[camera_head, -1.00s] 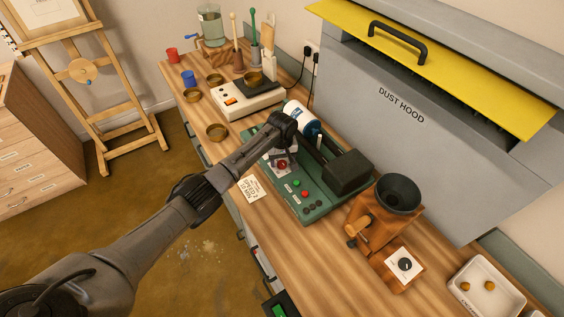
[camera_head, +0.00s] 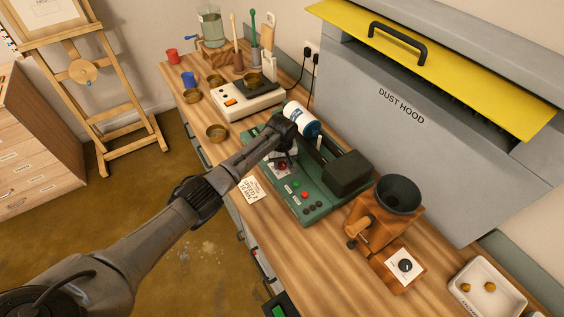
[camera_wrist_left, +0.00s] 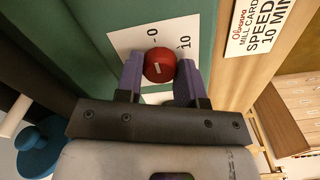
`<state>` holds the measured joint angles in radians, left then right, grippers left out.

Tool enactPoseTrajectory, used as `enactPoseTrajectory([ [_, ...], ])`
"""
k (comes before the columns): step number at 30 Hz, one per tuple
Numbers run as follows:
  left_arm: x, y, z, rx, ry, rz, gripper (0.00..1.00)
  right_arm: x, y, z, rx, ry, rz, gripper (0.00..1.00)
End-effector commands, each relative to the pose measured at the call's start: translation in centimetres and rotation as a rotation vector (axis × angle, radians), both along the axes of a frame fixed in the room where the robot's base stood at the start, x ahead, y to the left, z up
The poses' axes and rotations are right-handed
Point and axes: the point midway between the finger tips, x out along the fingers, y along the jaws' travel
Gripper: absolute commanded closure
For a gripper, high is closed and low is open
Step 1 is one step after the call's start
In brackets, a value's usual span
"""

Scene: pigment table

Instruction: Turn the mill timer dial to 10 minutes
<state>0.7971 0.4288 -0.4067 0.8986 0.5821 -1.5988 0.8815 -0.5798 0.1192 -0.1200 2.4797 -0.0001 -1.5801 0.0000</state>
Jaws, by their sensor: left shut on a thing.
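The timer dial is a small red knob (camera_wrist_left: 158,65) with a short pale pointer mark, on a white scale plate (camera_wrist_left: 130,42) printed with 0 and 10. My left gripper (camera_wrist_left: 160,75) is shut on the knob, one finger on each side. The pointer mark is short, and I cannot tell which number it points to. In the head view my left gripper (camera_head: 284,156) reaches down over the dial on the green mill (camera_head: 318,204) and partly hides it. My right gripper is not in view.
A mill card (camera_head: 251,190) reading speed and 10 min lies beside the mill; it also shows in the left wrist view (camera_wrist_left: 262,25). A blue-and-white jar (camera_head: 302,119) lies on the mill behind my gripper. A wooden grinder (camera_head: 385,235) stands at right.

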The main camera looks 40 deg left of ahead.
Motion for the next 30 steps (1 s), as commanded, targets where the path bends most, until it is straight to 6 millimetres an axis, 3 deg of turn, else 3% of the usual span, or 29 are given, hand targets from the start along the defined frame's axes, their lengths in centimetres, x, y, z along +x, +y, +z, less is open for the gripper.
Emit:
enactPoseTrajectory([
  [11,0.0,0.0,0.3,0.0,0.001,-0.082,0.89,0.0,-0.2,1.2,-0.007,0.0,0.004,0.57],
  [30,0.0,0.0,0.1,-0.001,0.003,-0.65,0.89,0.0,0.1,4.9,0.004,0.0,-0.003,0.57],
])
